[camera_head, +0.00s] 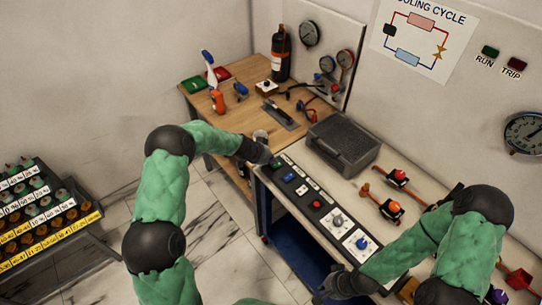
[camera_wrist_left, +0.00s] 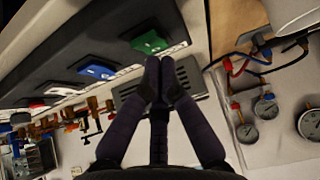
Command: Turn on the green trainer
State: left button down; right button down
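A dark control strip (camera_head: 327,212) runs along the front edge of the bench. A green switch (camera_head: 276,163) is at its far end; it also shows in the wrist view (camera_wrist_left: 150,43) on a white-edged plate. Whether it is on cannot be told. My left gripper (camera_head: 266,155) is beside the green switch. In the wrist view my left gripper (camera_wrist_left: 160,66) has its fingertips together, just below the green switch in the picture, with nothing seen between them. Contact cannot be told. My right gripper (camera_head: 333,289) is low by the bench's near front; its fingers are unclear.
A blue switch (camera_head: 288,177), other switches and a blue knob (camera_head: 362,243) share the strip. A dark grey case (camera_head: 343,142) and red-handled valves (camera_head: 393,208) stand behind it. A wooden table (camera_head: 232,108) holds tools and bottles. A parts rack (camera_head: 88,228) stands left.

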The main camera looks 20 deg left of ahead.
pick_arm(q)
jog(key=shift+f, duration=0.4)
jog(key=shift+s, duration=0.1)
jog(key=f+b, duration=0.1)
jog(key=b, duration=0.2)
jog(key=shift+s+a+f+b, duration=0.1)
jog(key=shift+f+b, duration=0.05)
jog(key=shift+b, duration=0.15)
jog(key=shift+r+p, duration=0.25)
jog(key=shift+p, duration=0.15)
jog(key=shift+w+d+r+p, duration=0.35)
jog(key=shift+w+d+r, duration=0.1)
jog(key=shift+w, duration=0.1)
